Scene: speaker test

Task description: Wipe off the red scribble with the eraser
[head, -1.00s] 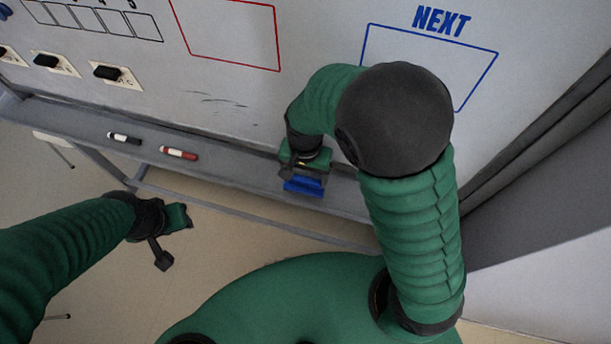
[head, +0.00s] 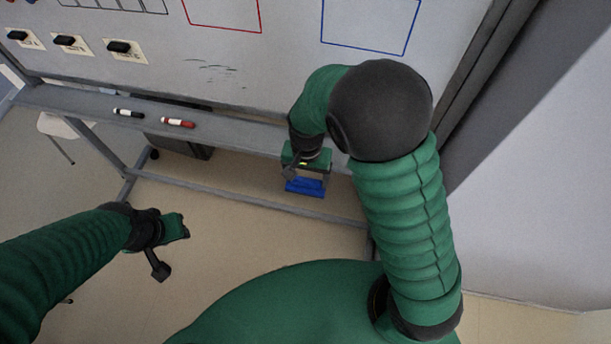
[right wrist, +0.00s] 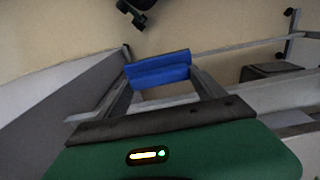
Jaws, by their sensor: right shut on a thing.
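My right gripper (head: 305,182) is shut on a blue eraser (head: 304,188), in front of the whiteboard tray's right part. In the right wrist view the blue eraser (right wrist: 158,70) sits between the two fingertips of the gripper (right wrist: 160,78). The whiteboard (head: 270,60) shows a few faint dark strokes (head: 215,70) below a red-outlined box (head: 225,30). I see no red scribble; the board's upper part is out of view and my right arm covers some of it. My left gripper (head: 165,250) hangs low at left, away from the board; its opening is unclear.
The grey tray (head: 235,127) runs along the board's bottom edge. A black marker (head: 128,113) and a red marker (head: 178,123) lie on it. Black knobs on small plates, such as one knob (head: 119,46), are at upper left. A blue-outlined box (head: 365,48) is at right.

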